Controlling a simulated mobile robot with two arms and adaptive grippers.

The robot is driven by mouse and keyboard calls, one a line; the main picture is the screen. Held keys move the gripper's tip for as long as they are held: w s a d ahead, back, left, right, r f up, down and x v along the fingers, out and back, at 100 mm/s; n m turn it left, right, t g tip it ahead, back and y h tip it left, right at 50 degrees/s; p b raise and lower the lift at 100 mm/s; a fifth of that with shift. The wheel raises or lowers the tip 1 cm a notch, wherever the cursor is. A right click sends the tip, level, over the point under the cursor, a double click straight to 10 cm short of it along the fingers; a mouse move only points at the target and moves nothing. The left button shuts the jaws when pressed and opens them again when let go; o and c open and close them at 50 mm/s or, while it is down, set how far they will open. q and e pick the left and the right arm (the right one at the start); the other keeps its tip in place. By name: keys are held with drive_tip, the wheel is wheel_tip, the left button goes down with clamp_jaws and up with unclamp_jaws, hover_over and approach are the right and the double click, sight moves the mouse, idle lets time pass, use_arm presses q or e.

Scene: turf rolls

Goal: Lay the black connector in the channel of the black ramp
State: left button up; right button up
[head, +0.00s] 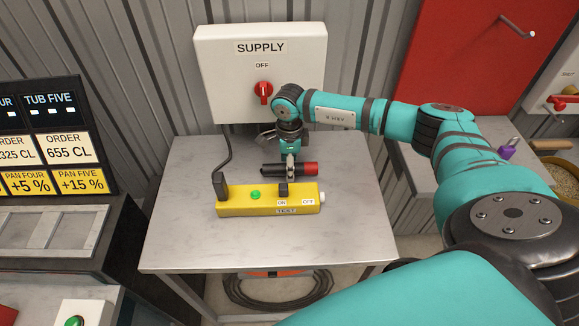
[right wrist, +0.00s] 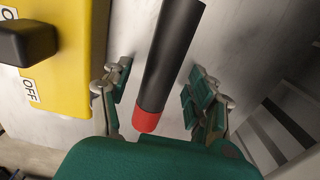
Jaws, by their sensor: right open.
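A black cylinder with a red end (head: 277,169) lies on the grey table behind the yellow test box. I cannot tell whether it is the connector. It also shows in the right wrist view (right wrist: 170,65), running between the fingers with the red end toward the palm. My right gripper (head: 291,170) is open over it, with a finger on each side (right wrist: 157,95) and gaps to both. A black plug (head: 220,187) stands at the yellow box's left end, with a cable going up behind. I see nothing clearly recognisable as a black ramp with a channel. My left gripper is out of view.
The yellow test box (head: 237,208) has a green light and a black switch between ON and OFF. A white supply box (head: 225,65) with a red knob hangs on the wall behind. The table's (head: 180,245) front and left are clear. An order board (head: 40,135) stands left.

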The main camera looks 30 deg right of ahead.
drive_tip(key=shift+c, duration=1.2)
clamp_jaws()
drive_tip(key=shift+r, duration=0.1)
